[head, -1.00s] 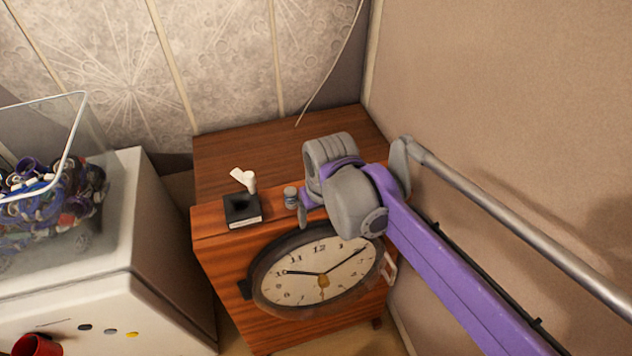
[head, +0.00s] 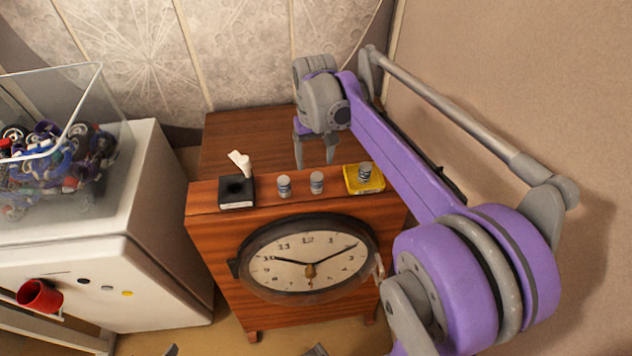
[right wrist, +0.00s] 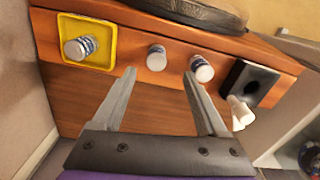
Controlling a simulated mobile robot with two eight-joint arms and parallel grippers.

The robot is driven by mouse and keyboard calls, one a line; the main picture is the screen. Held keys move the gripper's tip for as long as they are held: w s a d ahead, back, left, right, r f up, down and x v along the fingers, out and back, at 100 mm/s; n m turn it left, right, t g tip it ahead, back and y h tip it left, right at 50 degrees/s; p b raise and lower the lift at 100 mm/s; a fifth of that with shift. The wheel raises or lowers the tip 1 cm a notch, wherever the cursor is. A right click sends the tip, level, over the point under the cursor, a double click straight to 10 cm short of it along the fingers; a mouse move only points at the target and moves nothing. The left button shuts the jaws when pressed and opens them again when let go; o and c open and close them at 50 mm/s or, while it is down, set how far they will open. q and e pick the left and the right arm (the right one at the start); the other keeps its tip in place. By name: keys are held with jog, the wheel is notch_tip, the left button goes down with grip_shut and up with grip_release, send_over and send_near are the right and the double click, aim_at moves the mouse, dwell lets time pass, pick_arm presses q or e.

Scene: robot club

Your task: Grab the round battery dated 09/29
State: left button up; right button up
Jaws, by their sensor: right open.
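Three small round batteries with grey-white bodies and blue labels stand on the wooden clock cabinet (head: 330,262). The left battery (head: 284,187) and middle battery (head: 317,183) stand on the bare wood; the right battery (head: 365,172) stands on a yellow tray (head: 350,184). I cannot read their dates. My right gripper (head: 315,161) is open and empty, above the cabinet top behind the middle battery. In the right wrist view, the middle battery (right wrist: 156,58) shows between the open fingertips (right wrist: 160,72), apart from them.
A black square holder (head: 237,192) with a white piece (head: 240,163) stands left of the batteries. A white cabinet (head: 158,190) carries a clear bin (head: 110,108) of parts at left. Walls close off the back and right. The rear cabinet top is clear.

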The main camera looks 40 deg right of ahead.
aim_at(317, 176)
jog(key=f, duration=0.7)
jog(key=shift+d, duration=0.3)
grip_shut()
